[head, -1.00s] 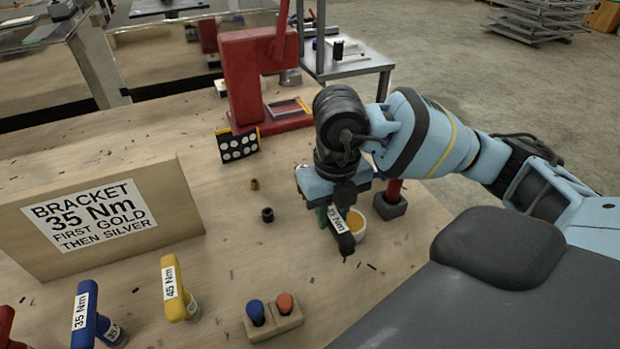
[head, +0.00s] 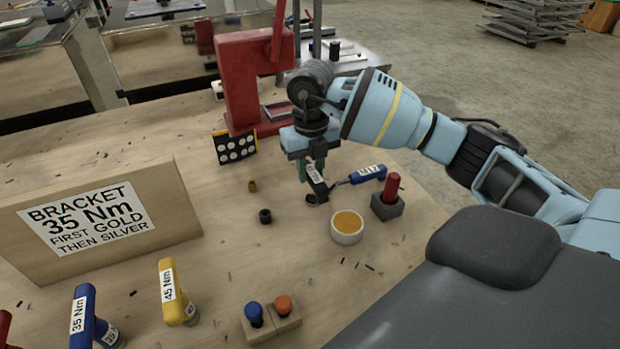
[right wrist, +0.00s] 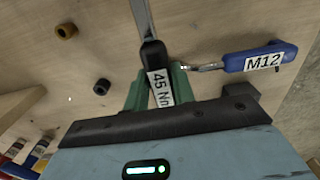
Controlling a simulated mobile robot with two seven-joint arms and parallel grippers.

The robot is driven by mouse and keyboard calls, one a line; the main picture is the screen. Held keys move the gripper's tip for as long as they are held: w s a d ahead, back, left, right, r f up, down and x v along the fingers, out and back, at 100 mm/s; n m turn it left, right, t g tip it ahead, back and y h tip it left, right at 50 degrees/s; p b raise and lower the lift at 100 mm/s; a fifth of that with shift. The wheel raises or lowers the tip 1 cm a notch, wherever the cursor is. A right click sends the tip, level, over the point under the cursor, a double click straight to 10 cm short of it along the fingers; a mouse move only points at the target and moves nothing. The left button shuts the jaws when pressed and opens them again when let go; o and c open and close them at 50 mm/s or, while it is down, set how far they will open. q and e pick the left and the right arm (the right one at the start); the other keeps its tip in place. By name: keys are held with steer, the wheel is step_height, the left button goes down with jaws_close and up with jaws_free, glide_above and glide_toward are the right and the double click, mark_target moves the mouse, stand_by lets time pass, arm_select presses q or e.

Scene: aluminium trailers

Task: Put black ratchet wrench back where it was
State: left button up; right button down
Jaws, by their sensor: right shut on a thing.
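The black ratchet wrench (head: 317,186), with a white label, is in my right gripper (head: 314,168). In the right wrist view the wrench (right wrist: 152,52) lies between the green fingers of the right gripper (right wrist: 154,82), and its label seems to read 45 Nm. Its silver shaft runs away toward the top of that view. In the head view its dark end hangs low over the wooden table, beside the tip of the blue M12 tool (head: 367,174). I cannot tell whether it touches the table or that tool. My left gripper is not in view.
A grey block with a red-handled piece (head: 390,190) and a white bowl (head: 347,230) stand right of the wrench. A black socket (head: 265,216) and a brass socket (head: 252,186) stand left. The red press (head: 243,75) is behind. Blue (head: 84,310) and yellow (head: 172,290) wrenches stand in front.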

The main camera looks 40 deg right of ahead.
mark_target(310, 193)
steer(key=shift+w+d+f, duration=0.1)
steer(key=shift+w, duration=0.2)
steer(key=shift+f, duration=1.6)
steer(key=shift+f, duration=0.1)
steer(key=c, duration=1.2)
jaws_free()
steer(key=shift+f, duration=0.1)
steer(key=shift+o, duration=0.2)
step_height(310, 193, up, 12)
steer(key=shift+r, duration=0.15)
